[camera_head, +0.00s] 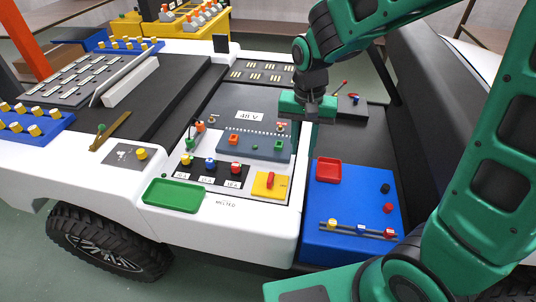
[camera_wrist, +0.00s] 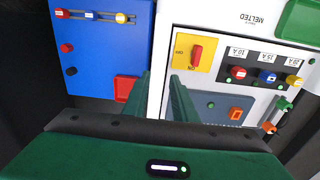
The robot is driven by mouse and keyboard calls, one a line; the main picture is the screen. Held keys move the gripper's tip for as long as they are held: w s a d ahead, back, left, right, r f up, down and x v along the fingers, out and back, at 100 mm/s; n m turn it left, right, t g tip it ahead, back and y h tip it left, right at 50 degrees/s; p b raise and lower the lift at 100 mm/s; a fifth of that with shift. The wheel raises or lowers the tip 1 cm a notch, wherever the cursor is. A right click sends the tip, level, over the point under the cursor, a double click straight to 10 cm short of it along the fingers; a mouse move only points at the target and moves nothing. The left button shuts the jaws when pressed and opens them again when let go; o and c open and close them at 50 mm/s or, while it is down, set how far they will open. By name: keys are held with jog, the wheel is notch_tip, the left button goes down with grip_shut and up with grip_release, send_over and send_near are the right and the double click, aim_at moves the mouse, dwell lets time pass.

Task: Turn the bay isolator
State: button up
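The bay isolator is a red handle (camera_head: 271,181) on a yellow square plate (camera_head: 262,190) at the front right of the white panel. In the wrist view, the red handle (camera_wrist: 197,54) stands nearly upright on its yellow plate (camera_wrist: 182,60), which bears small ON and OFF lettering. My gripper (camera_head: 312,118) is above and behind the isolator, near the right side of the 48 V panel. In the wrist view, the fingers (camera_wrist: 165,100) are apart with nothing between them. The isolator lies beyond the fingertips, to their upper right, untouched.
Red, blue and yellow fuse knobs (camera_head: 210,164) stand left of the isolator. A green tray (camera_head: 173,196) lies at the front left. A blue board (camera_head: 345,235) with a red tray (camera_head: 327,168) and small knobs is on the right. Orange and green connectors (camera_head: 233,138) stand behind.

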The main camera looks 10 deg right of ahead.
send_over(270, 176)
notch_tip(270, 176, down, 3)
jog(key=shift+f, duration=0.15)
jog(key=shift+s+f, duration=0.1)
jog(key=shift+f, duration=3.7)
grip_shut()
